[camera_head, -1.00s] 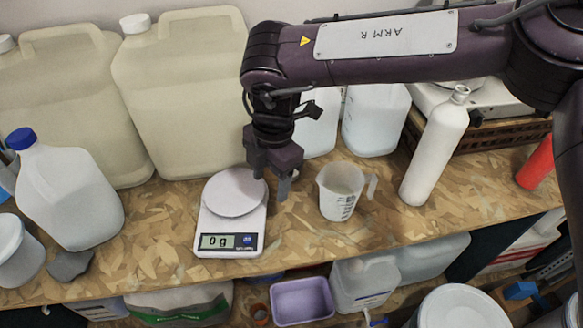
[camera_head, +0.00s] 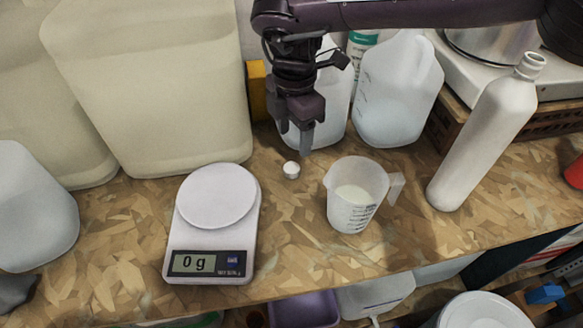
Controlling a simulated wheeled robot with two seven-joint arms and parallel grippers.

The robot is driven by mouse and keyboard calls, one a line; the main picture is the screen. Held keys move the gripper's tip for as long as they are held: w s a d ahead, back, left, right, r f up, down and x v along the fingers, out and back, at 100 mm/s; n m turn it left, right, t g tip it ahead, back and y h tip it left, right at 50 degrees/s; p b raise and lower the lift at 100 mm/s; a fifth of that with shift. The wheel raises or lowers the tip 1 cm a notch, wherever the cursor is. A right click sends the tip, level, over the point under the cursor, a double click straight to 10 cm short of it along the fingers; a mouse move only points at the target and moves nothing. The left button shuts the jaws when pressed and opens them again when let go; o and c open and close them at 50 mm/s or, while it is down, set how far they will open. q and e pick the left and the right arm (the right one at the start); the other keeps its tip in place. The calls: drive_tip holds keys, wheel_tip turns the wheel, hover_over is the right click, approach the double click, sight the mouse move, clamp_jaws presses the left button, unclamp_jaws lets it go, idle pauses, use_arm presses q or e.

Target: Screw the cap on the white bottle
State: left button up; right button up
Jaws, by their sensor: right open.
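The white bottle (camera_head: 485,130) stands on the wooden worktop at the right, with its threaded neck bare and open at the top. A small white cap (camera_head: 291,170) lies on the worktop between the scale and the measuring jug. My right gripper (camera_head: 306,142) points down just behind and above the cap, apart from it in the picture. It is open with nothing seen in it; its fingers overlap in this view. My left gripper is out of view.
A kitchen scale (camera_head: 210,264) reading 0 g stands left of the cap. A measuring jug (camera_head: 354,205) with some white content stands between cap and bottle. Large canisters (camera_head: 165,100) and jugs (camera_head: 398,95) line the back.

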sight(292, 167)
drive_tip(key=shift+s+r, duration=0.1)
drive_tip(key=shift+s, duration=0.25)
drive_tip(key=shift+w+f+p, duration=0.15)
drive_tip(key=shift+f+p, duration=0.15)
drive_tip(key=shift+f, duration=1.05)
drive_tip(key=f, duration=0.1)
drive_tip(key=f+p, duration=0.1)
drive_tip(key=f, duration=0.2)
drive_tip(key=shift+s+a+f+p, duration=0.2)
drive_tip(key=shift+s+f+p, duration=0.1)
drive_tip(key=shift+p, duration=0.1)
drive_tip(key=shift+f, duration=0.25)
